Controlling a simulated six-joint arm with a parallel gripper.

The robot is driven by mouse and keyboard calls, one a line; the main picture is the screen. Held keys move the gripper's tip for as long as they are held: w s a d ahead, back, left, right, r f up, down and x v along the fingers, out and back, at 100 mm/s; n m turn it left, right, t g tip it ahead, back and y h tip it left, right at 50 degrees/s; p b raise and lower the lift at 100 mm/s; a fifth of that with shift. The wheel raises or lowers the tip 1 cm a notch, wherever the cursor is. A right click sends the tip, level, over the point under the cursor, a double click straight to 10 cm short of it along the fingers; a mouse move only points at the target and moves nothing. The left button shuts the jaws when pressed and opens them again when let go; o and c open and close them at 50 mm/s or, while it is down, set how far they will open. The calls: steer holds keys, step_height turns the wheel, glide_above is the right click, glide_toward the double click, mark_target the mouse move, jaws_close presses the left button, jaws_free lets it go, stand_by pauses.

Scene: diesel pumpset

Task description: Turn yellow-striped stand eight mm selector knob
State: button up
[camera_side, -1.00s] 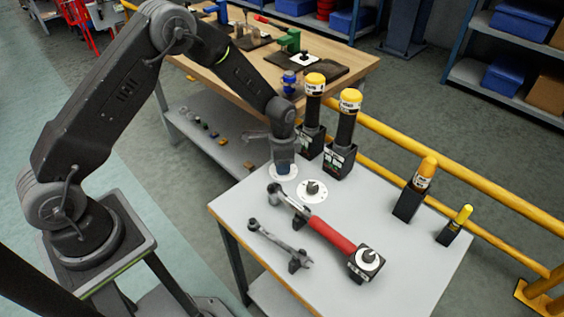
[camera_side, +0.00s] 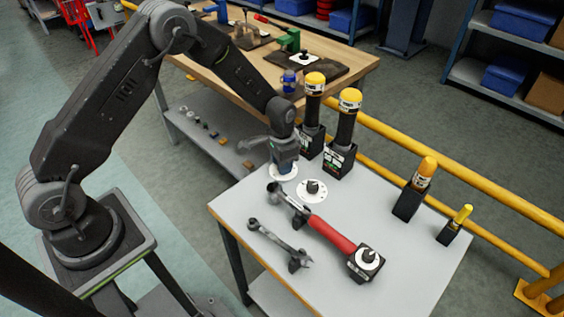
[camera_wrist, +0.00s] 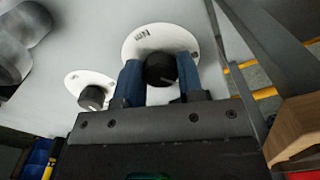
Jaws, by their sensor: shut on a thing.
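My gripper (camera_side: 284,166) points down at the back left of the grey table. In the wrist view its blue fingers (camera_wrist: 160,72) are shut on a black round knob (camera_wrist: 160,69), one on each side. The knob sits on a white round dial (camera_wrist: 162,36) with dark lettering, hard to read. In the side view the gripper hides the knob, and only the dial's rim (camera_side: 284,176) shows. I cannot make out a yellow-striped stand or an eight mm mark.
A second black knob (camera_side: 313,187) on a white dial is close by. A red-handled wrench (camera_side: 331,235) and a grey spanner (camera_side: 275,240) lie in front. Two tall yellow-capped tools (camera_side: 346,130) stand just right of the gripper. A yellow rail (camera_side: 460,185) runs behind the table.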

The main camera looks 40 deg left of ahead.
steer(key=o, duration=0.9)
steer(key=shift+r, duration=0.1)
step_height(320, 180, up, 14)
steer(key=shift+f, duration=0.15)
steer(key=s+r+n+t, duration=0.1)
steer(key=s+r, duration=0.4)
steer(key=r, duration=0.4)
steer(key=s+r+n+t, duration=0.1)
steer(key=s+r, duration=0.1)
steer(key=s, duration=0.5)
steer(key=s+r+n+t, duration=0.1)
steer(key=s+r+t, duration=0.1)
steer(key=s, duration=0.5)
steer(key=s+r+n+t, duration=0.1)
steer(key=s+r, duration=0.3)
steer(key=s, duration=0.3)
steer(key=shift+s+a+t, duration=0.1)
steer(key=shift+s+t, duration=0.2)
steer(key=shift+s, duration=0.1)
